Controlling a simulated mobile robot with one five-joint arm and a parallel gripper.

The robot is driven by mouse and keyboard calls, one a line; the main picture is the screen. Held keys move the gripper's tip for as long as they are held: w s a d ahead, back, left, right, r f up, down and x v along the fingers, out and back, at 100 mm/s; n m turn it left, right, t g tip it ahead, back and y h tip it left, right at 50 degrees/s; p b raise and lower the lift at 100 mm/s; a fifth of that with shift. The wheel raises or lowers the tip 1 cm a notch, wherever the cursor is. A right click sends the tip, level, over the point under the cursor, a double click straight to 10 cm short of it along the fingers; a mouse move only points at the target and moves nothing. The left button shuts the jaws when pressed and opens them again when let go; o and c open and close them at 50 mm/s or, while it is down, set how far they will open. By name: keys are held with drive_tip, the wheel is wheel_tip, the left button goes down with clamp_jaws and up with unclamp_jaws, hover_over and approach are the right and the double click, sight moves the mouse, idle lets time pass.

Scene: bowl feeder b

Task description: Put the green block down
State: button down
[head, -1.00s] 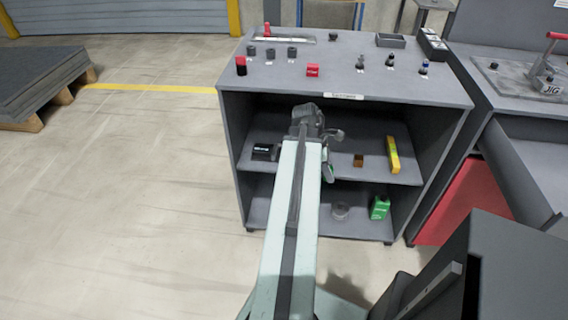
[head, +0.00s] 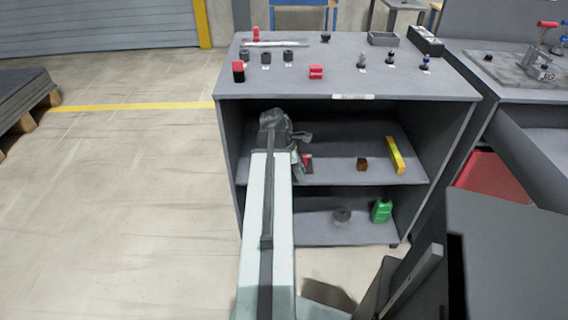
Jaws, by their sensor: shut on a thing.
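My gripper (head: 298,160) is at the left part of the cabinet's middle shelf (head: 335,176), at the end of my outstretched arm. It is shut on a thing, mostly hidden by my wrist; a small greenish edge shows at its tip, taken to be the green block. I cannot tell whether the block touches the shelf.
A brown block (head: 362,164) and a yellow bar (head: 395,155) lie farther right on that shelf. A green container (head: 381,211) and a grey round part (head: 342,216) are below. The cabinet top (head: 400,82) overhangs; shelf room lies between the gripper and brown block.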

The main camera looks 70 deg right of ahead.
drive_tip(key=b, duration=0.1)
approach(303, 160)
drive_tip(key=f, duration=0.2)
drive_tip(key=w+f, duration=0.2)
drive_tip(key=f, duration=0.1)
drive_tip(key=shift+w+d+f, duration=0.15)
drive_tip(key=shift+f, duration=0.15)
wheel_tip(303, 160, down, 4)
drive_tip(key=b, duration=0.4)
drive_tip(key=shift+r, duration=0.25)
drive_tip(key=shift+f, duration=0.2)
drive_tip(key=c, duration=1.2)
unclamp_jaws()
drive_tip(key=shift+r, duration=0.1)
